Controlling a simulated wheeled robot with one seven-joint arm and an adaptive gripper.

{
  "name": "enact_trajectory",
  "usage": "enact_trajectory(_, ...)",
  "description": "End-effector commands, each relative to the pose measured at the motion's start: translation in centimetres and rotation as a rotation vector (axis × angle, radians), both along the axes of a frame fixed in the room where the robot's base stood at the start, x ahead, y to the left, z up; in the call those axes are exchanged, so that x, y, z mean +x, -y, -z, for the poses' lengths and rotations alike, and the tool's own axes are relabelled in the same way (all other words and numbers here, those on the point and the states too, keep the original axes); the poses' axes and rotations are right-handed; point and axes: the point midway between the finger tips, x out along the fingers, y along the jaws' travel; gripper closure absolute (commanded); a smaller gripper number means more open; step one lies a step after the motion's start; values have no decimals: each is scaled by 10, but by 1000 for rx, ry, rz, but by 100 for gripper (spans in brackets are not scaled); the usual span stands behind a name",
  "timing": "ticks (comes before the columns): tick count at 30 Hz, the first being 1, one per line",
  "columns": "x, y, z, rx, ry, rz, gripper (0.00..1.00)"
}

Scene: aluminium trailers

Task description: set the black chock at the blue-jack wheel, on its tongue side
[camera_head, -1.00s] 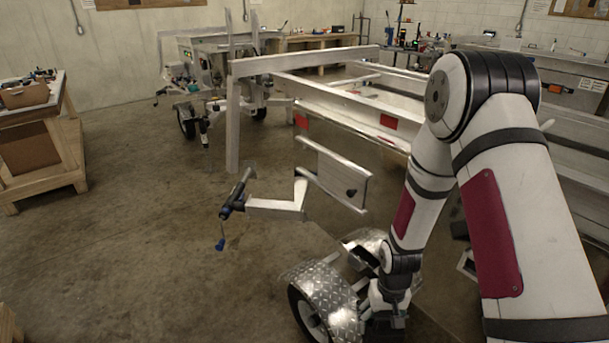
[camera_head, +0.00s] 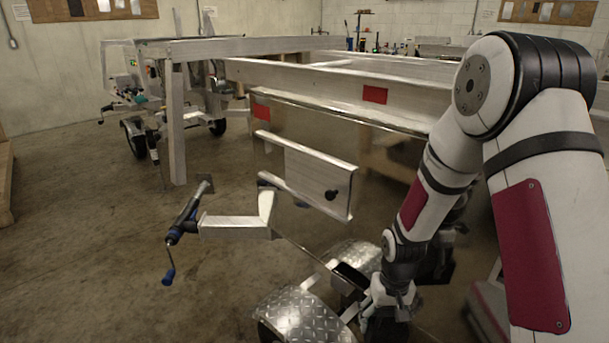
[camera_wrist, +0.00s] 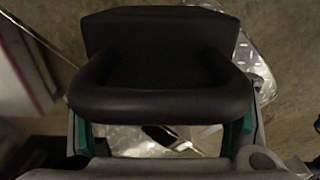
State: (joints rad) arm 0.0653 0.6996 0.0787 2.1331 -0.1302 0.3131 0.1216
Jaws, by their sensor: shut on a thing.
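My gripper (camera_head: 388,296) is low at the right of the head view, beside the diamond-plate fender (camera_head: 302,318). In the wrist view the black chock (camera_wrist: 160,50) fills the upper middle, its handle loop between the green-edged fingers of my gripper (camera_wrist: 160,135). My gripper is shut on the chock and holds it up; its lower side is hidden. A blue-handled jack (camera_head: 180,222) stands at the end of a bent aluminium arm, left of the fenders. The wheel under the near fender is mostly cut off by the bottom edge of the head view.
A second diamond-plate fender (camera_head: 350,257) is just behind the near one. An aluminium trailer frame (camera_head: 340,82) stretches across the back, with an upright post (camera_head: 174,125). Another trailer with a wheel (camera_head: 134,138) stands at the far left. The concrete floor (camera_head: 80,255) at left is clear.

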Motion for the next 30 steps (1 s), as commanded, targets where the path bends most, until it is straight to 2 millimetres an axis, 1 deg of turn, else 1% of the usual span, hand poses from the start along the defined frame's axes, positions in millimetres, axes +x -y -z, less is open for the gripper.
enact_trajectory(1,6,0,14,0,2,0,80)
enact_trajectory(9,20,0,49,-1,3,0,80)
enact_trajectory(18,27,1,88,-3,3,-1,80)
enact_trajectory(24,28,2,111,-7,3,-2,80)
enact_trajectory(30,27,2,125,-9,3,-3,80)
